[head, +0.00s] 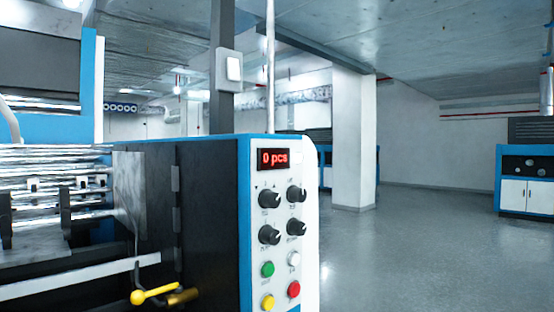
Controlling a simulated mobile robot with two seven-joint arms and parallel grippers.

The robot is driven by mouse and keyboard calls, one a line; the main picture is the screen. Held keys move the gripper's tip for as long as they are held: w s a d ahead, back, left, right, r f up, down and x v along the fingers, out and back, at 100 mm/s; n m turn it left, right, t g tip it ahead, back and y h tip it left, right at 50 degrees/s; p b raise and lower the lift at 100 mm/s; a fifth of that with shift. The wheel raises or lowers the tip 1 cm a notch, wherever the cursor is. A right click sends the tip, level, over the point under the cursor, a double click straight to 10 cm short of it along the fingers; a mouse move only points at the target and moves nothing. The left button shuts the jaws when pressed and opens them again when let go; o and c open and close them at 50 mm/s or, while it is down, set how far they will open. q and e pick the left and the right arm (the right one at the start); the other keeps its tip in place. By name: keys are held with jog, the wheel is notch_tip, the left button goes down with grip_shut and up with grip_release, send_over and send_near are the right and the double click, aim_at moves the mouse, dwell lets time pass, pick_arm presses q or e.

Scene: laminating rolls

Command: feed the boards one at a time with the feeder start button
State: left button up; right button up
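A blue and white machine with a control panel (307,250) stands close in front of me, left of centre in the head view. Its small display (273,159) reads "0 pcs" in red. Below are several black knobs, then a green button (267,269), a white button (294,259), a yellow button (268,302) and a red button (293,290). I cannot read their labels, so I cannot tell which is the feeder start button. The metal feed section (60,200) is at the left; I cannot make out boards there. Neither of my grippers is in view.
A yellow-knobbed lever (155,294) sticks out low at the machine's front. A white pillar (353,140) stands behind the machine. Another blue and white machine (526,180) stands at the far right. The grey floor (420,250) between is clear.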

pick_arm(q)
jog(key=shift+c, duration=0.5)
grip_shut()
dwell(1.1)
